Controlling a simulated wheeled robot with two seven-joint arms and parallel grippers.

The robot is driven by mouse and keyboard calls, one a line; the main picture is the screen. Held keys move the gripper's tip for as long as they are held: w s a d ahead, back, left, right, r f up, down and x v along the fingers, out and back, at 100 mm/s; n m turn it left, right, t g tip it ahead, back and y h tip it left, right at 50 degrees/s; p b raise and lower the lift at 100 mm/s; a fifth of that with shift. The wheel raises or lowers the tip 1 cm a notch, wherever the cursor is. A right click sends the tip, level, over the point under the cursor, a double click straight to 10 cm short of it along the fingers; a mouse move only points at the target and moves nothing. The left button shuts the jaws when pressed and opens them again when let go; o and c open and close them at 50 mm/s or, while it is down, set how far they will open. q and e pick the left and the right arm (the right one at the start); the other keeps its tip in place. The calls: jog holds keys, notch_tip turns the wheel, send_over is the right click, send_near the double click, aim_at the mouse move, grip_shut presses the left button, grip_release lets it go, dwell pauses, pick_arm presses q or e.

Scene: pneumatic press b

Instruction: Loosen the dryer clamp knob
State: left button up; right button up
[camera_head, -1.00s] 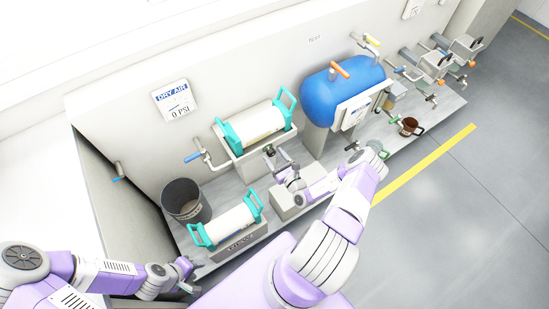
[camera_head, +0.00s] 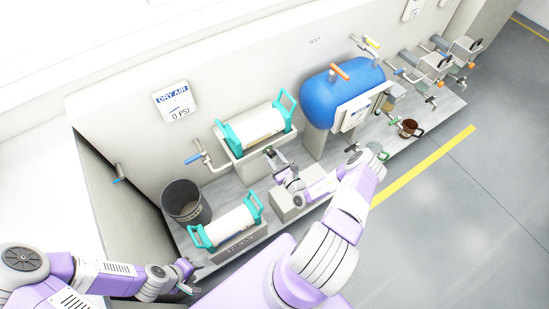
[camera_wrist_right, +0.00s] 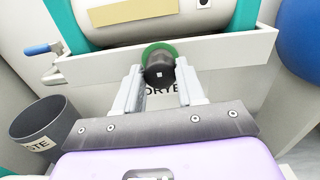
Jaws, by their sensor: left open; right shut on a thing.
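The dryer clamp knob (camera_wrist_right: 160,72) is a dark round knob in front of a green ring, on the front of the dryer box (camera_wrist_right: 235,50). The box carries a lettered label partly hidden by my fingers. My right gripper (camera_wrist_right: 160,85) is shut on the knob, one finger on each side of it. In the head view, the right gripper (camera_head: 273,157) is at the front of the dryer box (camera_head: 232,150), and the knob is hard to make out there. A white cylinder with teal end frames (camera_head: 258,124) lies in the box. My left gripper (camera_head: 188,280) is open and empty, low at the left.
A second teal-framed cylinder (camera_head: 228,226) lies on a low stand in front. A blue tank (camera_head: 345,92) stands to the right. A blue-handled valve (camera_head: 193,158) sticks out left of the dryer box.

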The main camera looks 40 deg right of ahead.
jog(key=n+p, duration=0.3)
jog(key=shift+a+r+n, duration=0.1)
jog(key=shift+r+n, duration=0.05)
jog(key=shift+n, duration=0.15)
jog(key=n+p, duration=0.3)
jog(key=n, duration=0.2)
jog(key=n+p, duration=0.3)
jog(key=n, duration=0.2)
jog(key=shift+n, duration=0.3)
jog(key=shift+f+n+p, duration=0.2)
jog(key=shift+n+p, duration=0.65)
jog(key=shift+n, duration=1.05)
jog(key=o, duration=1.1)
jog(key=shift+w, duration=0.1)
jog(key=shift+c, duration=0.2)
jog(key=s+p, duration=0.1)
jog(key=s, duration=0.6)
jog(key=shift+s+a+p, duration=0.3)
jog(key=shift+a, duration=0.15)
